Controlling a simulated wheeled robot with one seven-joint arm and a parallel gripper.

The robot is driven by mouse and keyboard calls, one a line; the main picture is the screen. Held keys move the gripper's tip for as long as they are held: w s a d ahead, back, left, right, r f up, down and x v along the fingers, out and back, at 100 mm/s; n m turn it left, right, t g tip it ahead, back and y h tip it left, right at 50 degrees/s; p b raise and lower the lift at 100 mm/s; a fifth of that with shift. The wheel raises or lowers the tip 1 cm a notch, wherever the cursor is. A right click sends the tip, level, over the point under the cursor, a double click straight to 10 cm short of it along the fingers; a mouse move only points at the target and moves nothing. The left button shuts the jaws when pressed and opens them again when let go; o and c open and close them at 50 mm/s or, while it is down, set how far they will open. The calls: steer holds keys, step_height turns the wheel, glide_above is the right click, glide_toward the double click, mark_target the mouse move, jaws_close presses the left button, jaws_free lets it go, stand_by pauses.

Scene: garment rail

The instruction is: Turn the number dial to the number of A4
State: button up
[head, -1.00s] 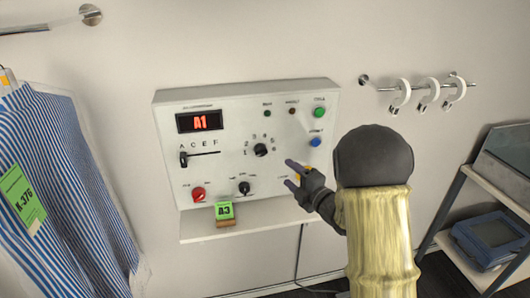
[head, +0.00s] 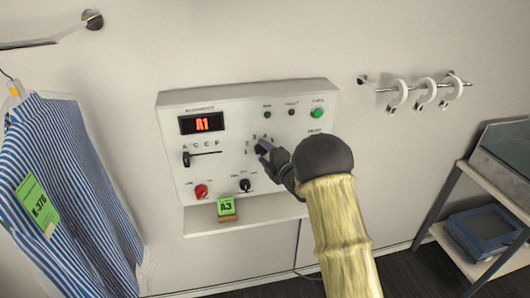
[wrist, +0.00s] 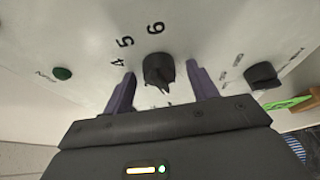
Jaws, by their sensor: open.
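The number dial is a black knob on the white control panel (head: 310,100). In the wrist view the dial (wrist: 158,70) sits between my gripper's two purple fingers (wrist: 160,88), which are open with a gap on each side. The numbers 4, 5 and 6 show around it; the other numbers are hidden or unclear. In the head view my gripper (head: 261,148) is at the dial and mostly covers it. The red display (head: 202,124) reads A1. A green card marked A3 (head: 225,206) stands on the ledge below the panel.
A slider (head: 186,159) with letters, a red knob (head: 201,191) and another black knob (head: 245,185) are on the panel near the dial. A green button (head: 317,113) is at upper right. A striped shirt (head: 70,170) hangs at left; a shelf (head: 490,180) stands at right.

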steer(key=c, duration=1)
steer(key=shift+f+m+b, duration=0.25)
steer(key=shift+m+b, duration=0.05)
steer(key=shift+b, duration=0.85)
steer(key=shift+s+a+f+m+t+h+b, duration=0.15)
steer(key=shift+m+t+h+b, duration=1.3)
steer(key=shift+m+b, duration=3.7)
steer(key=shift+a+m+t+h+b, duration=0.3)
steer(key=shift+m+t+h+b, duration=1.15)
steer(key=shift+m+b, duration=3.6)
steer(key=shift+s+a+f+m+t+h+b, duration=0.15)
steer(key=shift+m+t+h+b, duration=1.3)
steer(key=shift+m+b, duration=3.7)
steer(key=shift+w+r+g+h, duration=0.1)
steer(key=shift+g+h, duration=0.35)
steer(key=shift+h, duration=0.1)
